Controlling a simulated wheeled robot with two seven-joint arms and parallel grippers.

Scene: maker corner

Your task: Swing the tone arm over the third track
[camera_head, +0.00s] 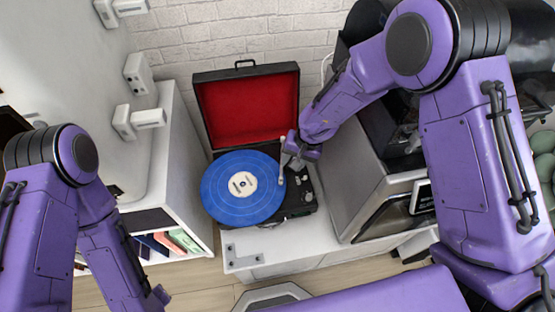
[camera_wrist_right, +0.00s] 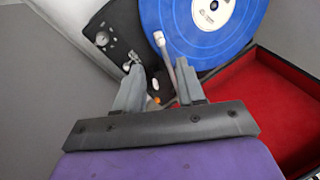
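A record player (camera_head: 307,195) stands open with a blue record (camera_head: 225,205) on its platter. Faint paler rings show on the record, which also fills the top of the right wrist view (camera_wrist_right: 190,40). The white tone arm (camera_head: 282,160) has its head at the record's outer right edge. In the right wrist view the tone arm (camera_wrist_right: 167,58) runs down beside the right-hand finger. My right gripper (camera_wrist_right: 159,85) is open, its fingertips low over the deck near the tone arm's rear; I cannot tell if they touch it. My left gripper (camera_head: 158,295) hangs low at left, its fingers unclear.
The raised red-lined lid (camera_head: 248,108) stands behind the record. The player sits on a white bench (camera_head: 270,250). A grey machine (camera_head: 365,185) stands close on the right, under my right arm. A white shelf with books (camera_head: 180,242) is on the left.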

